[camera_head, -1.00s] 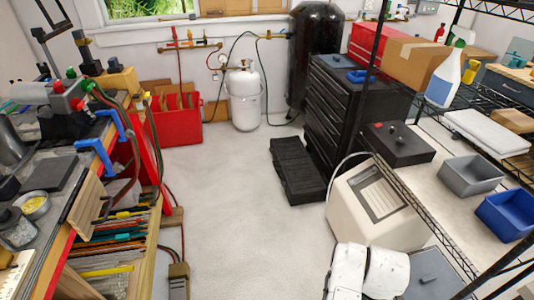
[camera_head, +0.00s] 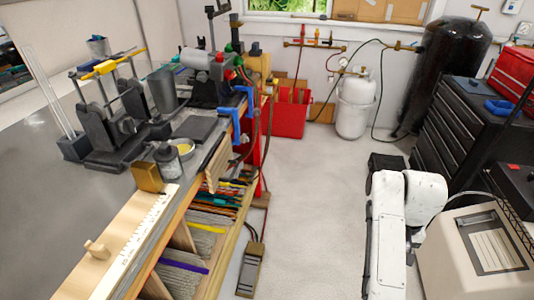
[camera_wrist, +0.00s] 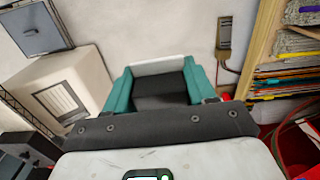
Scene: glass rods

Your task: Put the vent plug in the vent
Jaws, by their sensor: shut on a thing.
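In the wrist view my gripper (camera_wrist: 158,70) has its teal fingers closed on a pale, flat-looking piece (camera_wrist: 157,65) that spans between the fingertips. I take this piece to be the vent plug, though most of its shape is hidden. The beige kiln-like box (camera_head: 475,245) stands on the floor at the lower right of the head view, with a grey framed panel on its face. It also shows at the left of the wrist view (camera_wrist: 75,88), apart from my gripper. I cannot make out the vent opening. My gripper is not visible in the head view.
A steel bench (camera_head: 50,185) with a wooden ruler board (camera_head: 125,240) and rod shelves (camera_head: 215,205) runs along the left.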

